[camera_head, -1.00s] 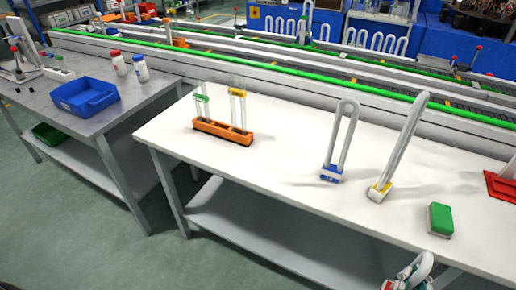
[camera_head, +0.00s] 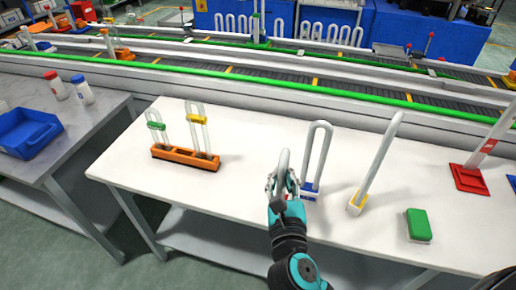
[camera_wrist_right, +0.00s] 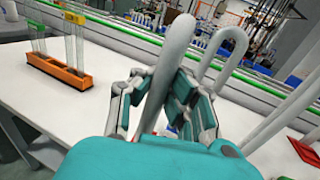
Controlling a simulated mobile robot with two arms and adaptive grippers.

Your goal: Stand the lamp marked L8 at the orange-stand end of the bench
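My right gripper (camera_head: 284,182) is shut on a white U-shaped lamp tube (camera_head: 283,160), held upright over the white bench (camera_head: 240,205), near its front edge. The wrist view shows the same tube (camera_wrist_right: 172,65) between the pads of the right gripper (camera_wrist_right: 165,100). The fingers hide the tube's lower part, and no L8 mark is legible. The orange stand (camera_head: 185,158) is at the bench's left end and holds two clear tubes, one with a green collar (camera_head: 156,126) and one with a yellow collar (camera_head: 197,118). My left gripper is out of view.
A blue-based lamp (camera_head: 318,150) stands just right of the gripper. A leaning yellow-based lamp (camera_head: 375,165), a green block (camera_head: 418,225) and a red stand (camera_head: 468,178) are farther right. Bare bench lies between the orange stand and gripper. A conveyor (camera_head: 330,88) runs behind.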

